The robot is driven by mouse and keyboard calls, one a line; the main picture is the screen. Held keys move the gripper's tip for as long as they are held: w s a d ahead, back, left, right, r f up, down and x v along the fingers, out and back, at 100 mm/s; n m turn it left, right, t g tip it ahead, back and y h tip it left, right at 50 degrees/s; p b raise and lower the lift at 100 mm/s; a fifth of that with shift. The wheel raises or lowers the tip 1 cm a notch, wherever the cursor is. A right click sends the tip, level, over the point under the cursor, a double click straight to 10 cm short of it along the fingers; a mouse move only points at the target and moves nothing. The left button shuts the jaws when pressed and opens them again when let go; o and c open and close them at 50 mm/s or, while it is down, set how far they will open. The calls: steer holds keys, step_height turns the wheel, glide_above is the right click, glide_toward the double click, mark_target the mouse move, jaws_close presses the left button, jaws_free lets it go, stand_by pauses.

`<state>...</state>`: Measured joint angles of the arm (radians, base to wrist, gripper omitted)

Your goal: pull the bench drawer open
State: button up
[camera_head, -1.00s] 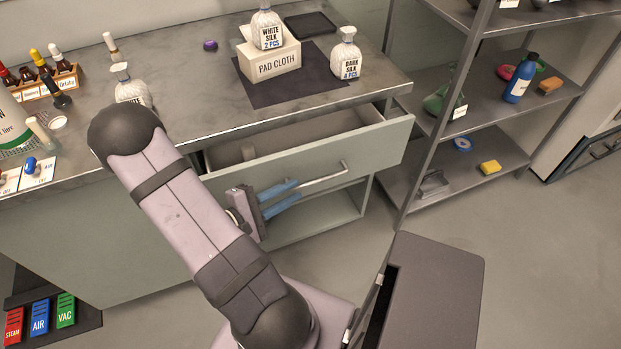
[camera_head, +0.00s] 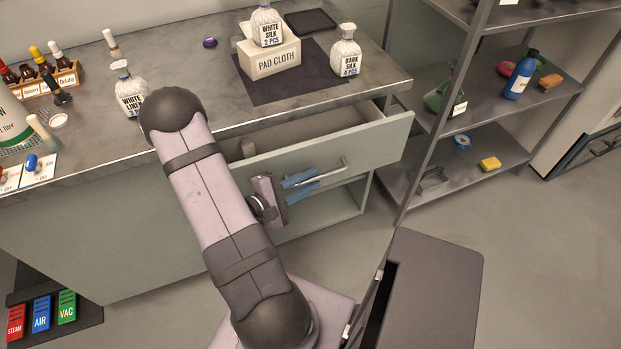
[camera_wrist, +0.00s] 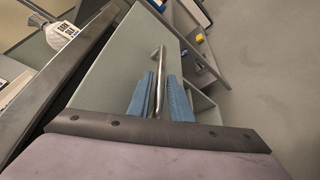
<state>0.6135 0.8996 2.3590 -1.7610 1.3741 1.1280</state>
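The bench drawer (camera_head: 380,145) under the worktop is part open, its grey-green front standing out from the bench and its inside showing. Its metal bar handle (camera_head: 333,171) crosses the front, and it also shows in the wrist view (camera_wrist: 158,62). My gripper (camera_head: 302,184) is at the handle, left of its right end. In the wrist view its two blue fingers (camera_wrist: 160,92) lie on either side of the bar, with narrow gaps showing beside it near the tips. The gripper looks open around the bar. My arm hides the drawer's left end and part of the handle.
The worktop (camera_head: 200,75) carries bottles, a pad cloth box (camera_head: 272,60) and a dark mat. A metal shelf rack (camera_head: 480,155) stands close to the drawer's right end. An open space (camera_head: 345,200) is below the drawer. The floor in front is partly clear.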

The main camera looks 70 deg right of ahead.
steer(key=shift+s+d+f, duration=0.1)
steer(key=shift+s+d, duration=0.1)
steer(key=shift+d, duration=0.2)
jaws_close()
steer(key=s+a, duration=0.1)
steer(key=s+a+b, duration=0.1)
steer(key=s+a, duration=0.1)
steer(key=shift+s+a, duration=0.2)
steer(key=shift+a, duration=0.05)
jaws_free()
steer(key=shift+w+a, duration=0.1)
steer(key=v, duration=0.7)
stand_by(0.4)
